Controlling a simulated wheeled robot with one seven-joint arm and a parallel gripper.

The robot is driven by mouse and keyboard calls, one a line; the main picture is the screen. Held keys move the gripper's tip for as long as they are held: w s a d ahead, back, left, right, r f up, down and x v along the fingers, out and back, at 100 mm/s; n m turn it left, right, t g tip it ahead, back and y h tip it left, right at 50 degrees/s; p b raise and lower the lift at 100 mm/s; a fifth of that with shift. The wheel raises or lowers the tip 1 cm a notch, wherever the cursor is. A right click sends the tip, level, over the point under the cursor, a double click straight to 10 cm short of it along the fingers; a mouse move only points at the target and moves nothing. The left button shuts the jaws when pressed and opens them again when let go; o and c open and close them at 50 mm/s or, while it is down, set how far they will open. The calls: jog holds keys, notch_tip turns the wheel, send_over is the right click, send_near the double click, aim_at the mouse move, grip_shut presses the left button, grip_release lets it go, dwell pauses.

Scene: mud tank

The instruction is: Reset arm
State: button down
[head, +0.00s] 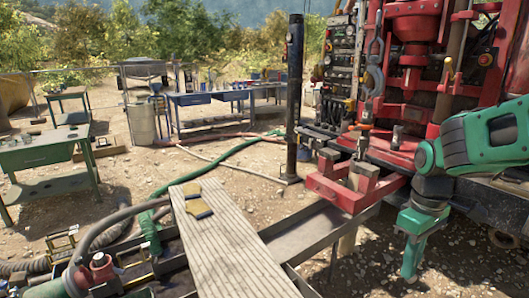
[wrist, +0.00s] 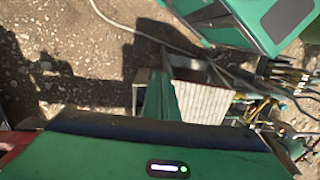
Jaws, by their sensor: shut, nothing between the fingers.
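My green arm comes in from the right edge of the head view. In the wrist view, a green part of my own arm fills the bottom, and what lies around the fingertips is partly hidden.
The red rig (head: 400,130) stands close to the left of and behind my arm. A plank (head: 230,250) with gloves (head: 197,203) on it lies over the tank. A blue bench (head: 215,98) and a green table (head: 45,155) stand farther off. Open gravel lies at lower right.

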jog(key=s+d+m, duration=0.4)
jog(key=s+m, duration=0.2)
jog(key=s, duration=0.2)
jog(key=s+d+m, duration=0.4)
jog(key=s+m, duration=0.2)
jog(key=s, duration=0.2)
jog(key=shift+s+r+t, duration=0.3)
jog(key=shift+t, duration=0.1)
jog(key=shift+d, duration=0.15)
